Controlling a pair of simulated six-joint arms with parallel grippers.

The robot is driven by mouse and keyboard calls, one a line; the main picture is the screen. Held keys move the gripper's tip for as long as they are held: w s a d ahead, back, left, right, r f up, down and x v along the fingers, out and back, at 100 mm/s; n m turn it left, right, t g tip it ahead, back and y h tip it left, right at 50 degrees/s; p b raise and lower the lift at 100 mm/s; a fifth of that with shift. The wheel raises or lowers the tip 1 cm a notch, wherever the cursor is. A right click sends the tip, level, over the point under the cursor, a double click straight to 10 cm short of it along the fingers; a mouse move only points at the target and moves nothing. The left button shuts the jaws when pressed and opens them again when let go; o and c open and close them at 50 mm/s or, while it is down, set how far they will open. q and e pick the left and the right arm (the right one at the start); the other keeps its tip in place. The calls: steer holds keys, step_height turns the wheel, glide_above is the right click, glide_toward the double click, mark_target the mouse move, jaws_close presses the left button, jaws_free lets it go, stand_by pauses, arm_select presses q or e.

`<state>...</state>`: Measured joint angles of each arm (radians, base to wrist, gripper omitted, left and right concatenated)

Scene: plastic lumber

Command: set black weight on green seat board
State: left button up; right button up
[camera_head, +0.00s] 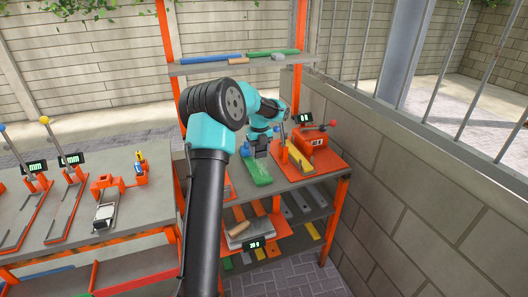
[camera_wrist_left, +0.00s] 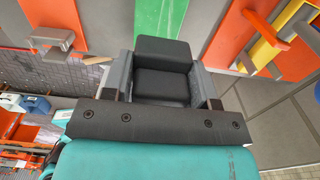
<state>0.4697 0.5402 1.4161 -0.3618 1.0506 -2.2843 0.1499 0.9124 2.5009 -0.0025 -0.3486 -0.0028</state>
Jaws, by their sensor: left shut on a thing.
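The black weight (camera_wrist_left: 165,52) is a dark block held between the fingers of my left gripper (camera_wrist_left: 165,72) in the wrist view. In the head view my left gripper (camera_head: 257,152) points down above the green seat board (camera_head: 257,173), which lies on the grey bench top. The green board also shows in the wrist view (camera_wrist_left: 160,15), just beyond the weight. I cannot tell the exact gap between weight and board. My right gripper is not in view.
An orange fixture (camera_head: 306,141) with a yellow piece (camera_head: 299,158) stands close right of the green board. A shelf (camera_head: 238,64) with blue and green bars is behind. A brick wall (camera_head: 420,180) bounds the right side. A lower shelf holds a scale (camera_head: 252,232).

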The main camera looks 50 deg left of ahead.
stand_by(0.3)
arm_select(q)
glide_above(260, 172)
steer(key=shift+s+f, duration=0.15)
steer(key=shift+f, duration=2.8)
steer(key=shift+f, duration=1.5)
steer(key=o, duration=1.8)
steer(key=shift+d, duration=0.1)
steer(key=shift+c, duration=0.2)
steer(key=shift+r, duration=3.5)
